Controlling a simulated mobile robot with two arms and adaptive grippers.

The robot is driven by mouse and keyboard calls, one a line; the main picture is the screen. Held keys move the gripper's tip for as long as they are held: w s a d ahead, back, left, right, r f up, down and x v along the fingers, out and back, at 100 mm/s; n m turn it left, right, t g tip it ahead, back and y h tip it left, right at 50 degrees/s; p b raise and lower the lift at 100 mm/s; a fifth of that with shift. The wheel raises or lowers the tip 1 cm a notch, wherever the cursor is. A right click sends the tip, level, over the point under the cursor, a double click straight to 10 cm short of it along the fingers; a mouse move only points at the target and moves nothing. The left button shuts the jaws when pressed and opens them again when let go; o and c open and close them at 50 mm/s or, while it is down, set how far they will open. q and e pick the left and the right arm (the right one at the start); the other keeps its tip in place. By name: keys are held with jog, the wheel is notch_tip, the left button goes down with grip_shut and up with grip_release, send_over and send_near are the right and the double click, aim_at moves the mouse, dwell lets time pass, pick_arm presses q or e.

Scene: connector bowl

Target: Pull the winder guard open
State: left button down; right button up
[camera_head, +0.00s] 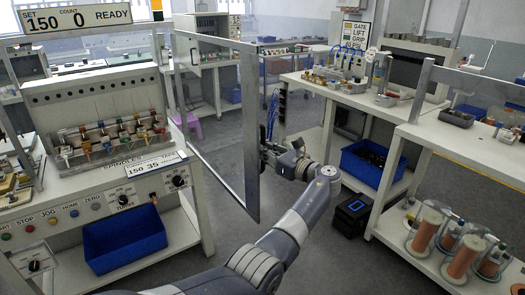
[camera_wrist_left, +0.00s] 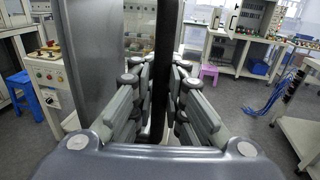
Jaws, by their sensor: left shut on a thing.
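The winder guard (camera_head: 250,130) is a large clear panel in a grey metal frame. In the head view it stands swung out from the winder (camera_head: 95,92) on the left, reaching into the aisle. My left gripper (camera_head: 268,146) is at the guard's near upright, about mid-height. In the left wrist view, a dark vertical bar of the guard (camera_wrist_left: 166,45) runs between the fingers of my left gripper (camera_wrist_left: 158,92), which is shut on it. The exact finger contact is partly hidden by the finger links. My right gripper is in neither view.
A blue bin (camera_head: 124,241) sits under the winder's control panel. A right-hand bench (camera_head: 450,150) holds copper spools (camera_head: 463,256) on its lower shelf. A dark box (camera_head: 352,212) stands on the floor beside it. Grey floor is clear around my arm.

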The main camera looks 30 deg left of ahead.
pick_arm(q)
jog(key=c, duration=1.6)
grip_release()
jog(key=shift+d+f, duration=0.3)
jog(key=shift+d, duration=0.05)
jog(key=shift+w+d+r, duration=0.1)
jog(key=shift+r, duration=0.1)
jog(key=s+d, duration=0.2)
jog(key=d, duration=0.9)
jog(key=shift+s+d, duration=0.15)
jog(key=shift+d, duration=0.2)
